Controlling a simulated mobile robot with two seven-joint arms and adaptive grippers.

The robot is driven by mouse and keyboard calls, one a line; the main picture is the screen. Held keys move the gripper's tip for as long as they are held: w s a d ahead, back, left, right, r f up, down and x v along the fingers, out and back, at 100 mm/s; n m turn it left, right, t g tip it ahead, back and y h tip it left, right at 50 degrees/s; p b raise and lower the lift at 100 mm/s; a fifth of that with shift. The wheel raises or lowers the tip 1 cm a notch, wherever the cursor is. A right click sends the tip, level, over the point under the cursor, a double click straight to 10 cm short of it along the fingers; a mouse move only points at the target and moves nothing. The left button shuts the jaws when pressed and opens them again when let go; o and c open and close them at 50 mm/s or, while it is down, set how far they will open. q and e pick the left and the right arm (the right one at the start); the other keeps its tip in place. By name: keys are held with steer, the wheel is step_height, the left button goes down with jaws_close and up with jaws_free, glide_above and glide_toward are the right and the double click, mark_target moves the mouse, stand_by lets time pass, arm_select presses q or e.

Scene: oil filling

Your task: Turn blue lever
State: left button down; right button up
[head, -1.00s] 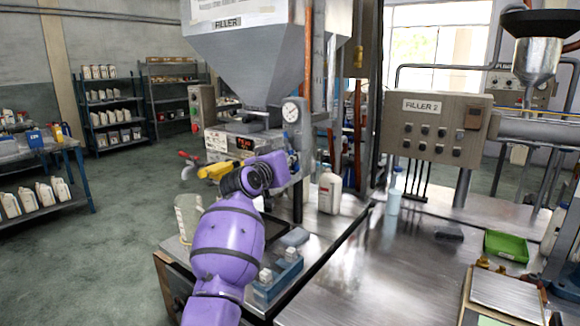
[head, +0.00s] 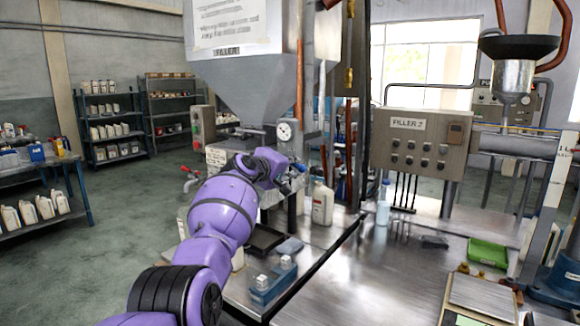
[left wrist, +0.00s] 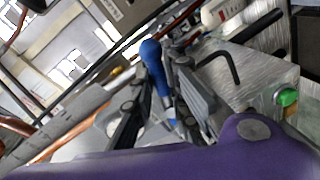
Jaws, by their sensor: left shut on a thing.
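The blue lever (left wrist: 152,52) has a rounded blue knob and shows between the fingers of my left gripper (left wrist: 165,85) in the left wrist view. My left gripper is shut on the lever, with the knob sticking out past the fingers. In the head view my left gripper (head: 291,180) is at the front of the filler (head: 240,85), below its hopper and dial. The lever is too small and hidden there to make out clearly. My right gripper is in neither view.
A white bottle (head: 322,204) stands just right of my left gripper. A blue holder with small bottles (head: 262,290) and a black tray (head: 265,240) lie on the bench below. The Filler 2 control box (head: 412,143) is farther right.

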arm_select(q)
steer(key=n, duration=0.1)
steer(key=r+n+g, duration=0.1)
steer(key=n, duration=0.1)
steer(key=shift+d+h, duration=0.1)
steer(key=shift+h, duration=0.3)
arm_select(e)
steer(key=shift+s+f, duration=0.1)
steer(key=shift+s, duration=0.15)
arm_select(q)
steer(key=shift+r+n, duration=0.25)
steer(key=shift+n, duration=0.05)
steer(key=c, duration=1.8)
jaws_free()
steer(key=shift+o, duration=0.2)
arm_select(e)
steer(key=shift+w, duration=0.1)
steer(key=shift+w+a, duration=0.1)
arm_select(q)
steer(key=shift+s+r, duration=0.1)
